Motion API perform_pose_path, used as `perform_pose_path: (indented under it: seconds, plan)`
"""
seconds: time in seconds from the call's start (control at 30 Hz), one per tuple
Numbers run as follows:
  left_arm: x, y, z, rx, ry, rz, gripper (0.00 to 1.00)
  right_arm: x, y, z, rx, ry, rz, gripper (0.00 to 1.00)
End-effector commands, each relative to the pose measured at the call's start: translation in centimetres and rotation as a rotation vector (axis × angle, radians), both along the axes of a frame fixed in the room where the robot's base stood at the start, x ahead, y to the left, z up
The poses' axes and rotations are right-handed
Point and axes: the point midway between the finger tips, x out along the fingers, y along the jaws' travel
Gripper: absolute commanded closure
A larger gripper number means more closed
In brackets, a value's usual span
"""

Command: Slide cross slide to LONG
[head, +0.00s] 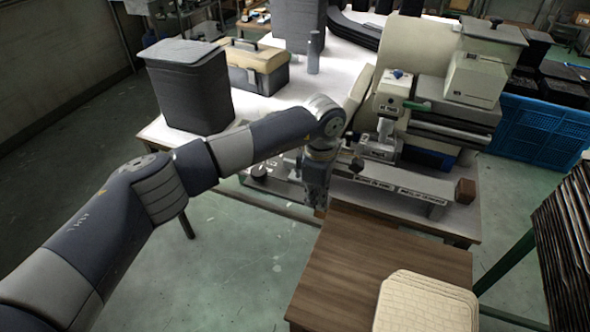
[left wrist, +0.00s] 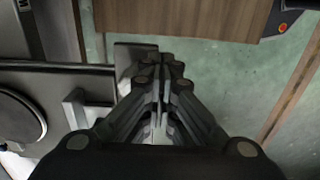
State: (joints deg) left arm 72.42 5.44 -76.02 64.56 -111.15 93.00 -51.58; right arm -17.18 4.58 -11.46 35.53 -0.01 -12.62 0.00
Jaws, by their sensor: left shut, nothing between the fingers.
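A grey bench machine (head: 408,188) with a long front rail and small labels stands on the white table. The labels are too small to read, and I cannot tell for sure which part is the cross slide. My left gripper (head: 316,200) points down at the front left of the machine. In the left wrist view its fingers (left wrist: 162,62) are together with nothing between them. A grey metal block (left wrist: 132,60) lies just left of the fingertips there; I cannot tell if they touch. A grey upright tab (left wrist: 75,107) shows farther left. My right gripper is not in view.
A brown wooden table (head: 385,262) with cream boards (head: 425,305) stands in front of the machine. A dark bin (head: 192,92) and a toolbox (head: 255,68) sit at the white table's left. A blue crate (head: 540,130) is at right. Green floor shows between the tables.

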Motion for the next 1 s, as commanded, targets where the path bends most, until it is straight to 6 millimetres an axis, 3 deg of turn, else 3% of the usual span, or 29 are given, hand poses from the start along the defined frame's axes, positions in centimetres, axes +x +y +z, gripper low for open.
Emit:
perform_pose_path:
  seconds: [0.47, 1.0]
  plan:
    - [-1.1, 0.4, 0.5, 0.000, 0.001, 0.000, 1.00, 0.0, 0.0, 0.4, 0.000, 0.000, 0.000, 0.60]
    - [-1.1, 0.4, 5.8, 0.000, 0.001, 0.000, 1.00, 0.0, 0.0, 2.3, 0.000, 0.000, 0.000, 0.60]
